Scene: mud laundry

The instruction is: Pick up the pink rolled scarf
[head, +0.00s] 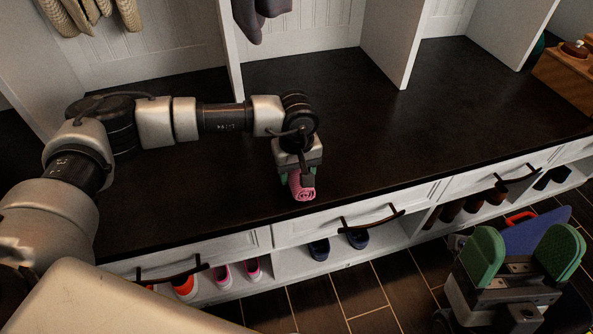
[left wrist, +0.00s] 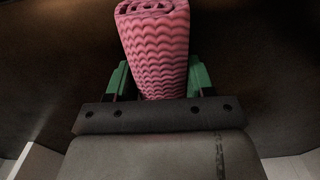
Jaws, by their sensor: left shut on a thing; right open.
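The pink rolled scarf (head: 302,190) is at the front part of the dark bench top, with its spiral end facing the front edge. My left gripper (head: 299,178) points down over it and is shut on it. In the left wrist view the scarf (left wrist: 156,50) stands out between the two green fingers (left wrist: 158,82), its patterned side showing. I cannot tell whether the scarf touches the bench or is just above it. My right gripper (head: 527,255) is open and empty at the lower right, over the floor in front of the bench.
The dark bench top (head: 400,120) is clear around the scarf. White dividers (head: 392,40) rise behind it. Drawers with dark handles (head: 372,219) and cubbies with several shoes (head: 357,238) lie below. A wooden box (head: 568,75) stands at the far right.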

